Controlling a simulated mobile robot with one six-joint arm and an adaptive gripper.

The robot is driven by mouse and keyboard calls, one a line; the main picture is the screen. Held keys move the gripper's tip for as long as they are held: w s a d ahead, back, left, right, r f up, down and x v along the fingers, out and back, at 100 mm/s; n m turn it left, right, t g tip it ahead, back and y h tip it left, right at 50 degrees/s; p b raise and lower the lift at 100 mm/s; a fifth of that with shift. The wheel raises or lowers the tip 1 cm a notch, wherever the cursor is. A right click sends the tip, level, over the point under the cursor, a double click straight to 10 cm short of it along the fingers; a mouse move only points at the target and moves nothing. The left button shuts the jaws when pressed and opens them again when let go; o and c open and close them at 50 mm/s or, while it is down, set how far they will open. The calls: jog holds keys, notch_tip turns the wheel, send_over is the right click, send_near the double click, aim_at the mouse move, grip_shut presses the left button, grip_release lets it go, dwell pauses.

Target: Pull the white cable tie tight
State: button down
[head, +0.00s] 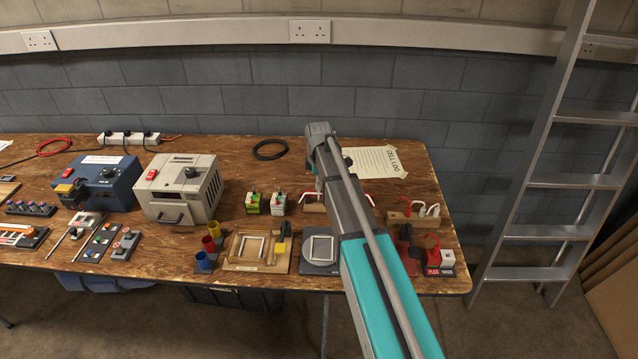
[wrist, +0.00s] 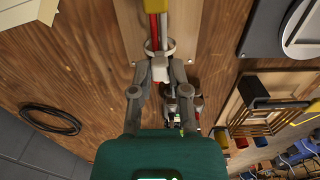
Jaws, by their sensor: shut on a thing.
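In the wrist view my gripper (wrist: 160,73) is shut on a pale piece of the white cable tie (wrist: 150,52). The tie's loop is just beyond the fingertips, around a red cable (wrist: 163,26) and a pale cable beside it. A gap seems to show between loop and cables, but its size is hard to tell. The cables run along a wooden block (wrist: 130,22).
A second wooden block (head: 405,217) with red and white cables is right of my arm. A grey plate with a white frame (head: 320,262) is in front. A black cable coil (head: 270,150) lies behind.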

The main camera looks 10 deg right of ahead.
jog(key=shift+r, duration=0.1)
notch_tip(320, 180, up, 4)
jog(key=p, duration=0.4)
jog(key=shift+r+p, duration=0.2)
jog(key=shift+p, duration=0.15)
jog(key=c, duration=0.6)
grip_release()
jog(key=shift+f, duration=0.25)
